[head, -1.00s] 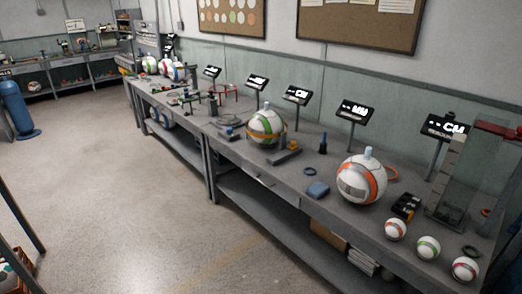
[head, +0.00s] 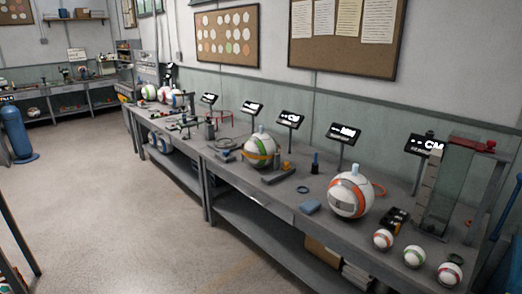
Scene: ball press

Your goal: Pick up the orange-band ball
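A large white ball with an orange band (head: 350,195) sits on the right half of the long grey workbench (head: 285,215). A pale blue knob stands on its top and a grey patch shows on its front. A smaller white ball with an orange-red band (head: 383,240) sits on the bench to its right, nearer the front edge. Beside that are a small green-band ball (head: 415,256) and a small red-band ball (head: 450,275). My gripper is not in view.
A large ball with yellow and green bands (head: 261,150) sits farther left on the bench. A blue block (head: 310,206) and a black tray (head: 396,219) flank the large orange-band ball. A tall clear panel (head: 446,190) stands at right. The floor (head: 110,210) in front is clear.

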